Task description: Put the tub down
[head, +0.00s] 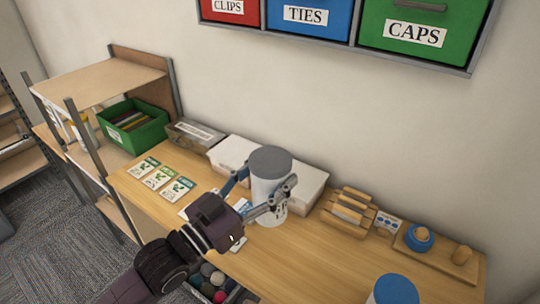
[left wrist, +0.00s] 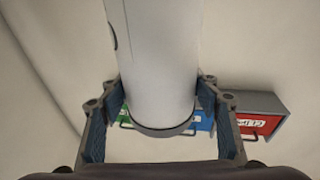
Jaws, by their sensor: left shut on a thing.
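The tub (head: 268,178) is a white cylinder with a grey lid, and it looks upright over the wooden desk (head: 325,260). My left gripper (head: 265,192) is shut on the tub, with one finger on each side of it. In the left wrist view the tub (left wrist: 155,50) sits between the two blue-padded fingers of my left gripper (left wrist: 160,95). The tub's base is partly behind the gripper, and I cannot tell whether it touches the desk. My right gripper is in neither view.
White boxes (head: 230,152) stand behind the tub. Seed-packet-like cards (head: 160,176) lie to the left. A wooden rack (head: 348,212) and a board with a blue round thing (head: 418,238) are to the right. A blue-lidded container (head: 395,289) stands in front. Wall bins (head: 308,15) hang above.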

